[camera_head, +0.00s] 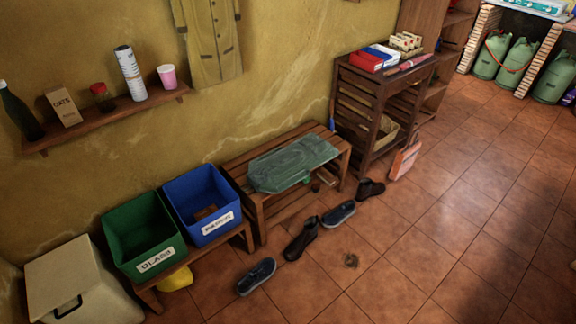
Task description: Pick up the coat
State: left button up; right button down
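An olive-khaki coat (208,42) with a row of buttons hangs flat against the yellow wall at the top; its upper part is cut off by the picture edge. A dull green, flat, folded-looking item (290,164) lies on the slatted wooden bench (236,166); I cannot tell if it is a garment. Neither of my grippers shows in the head view.
Green (140,232) and blue (200,200) bins stand left of the bench. Several shoes (302,238) lie on the tiles before it. A dark slatted rack (358,120) stands right. Floor at right is clear.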

aim_at(275, 172)
jog(key=i+l+u, duration=0.3)
jog(key=i+l, duration=0.15)
jog(key=i, duration=0.3)
jog(key=i+l+u, duration=0.35)
jog(key=i+l, duration=0.25)
jog(key=i, duration=0.1)
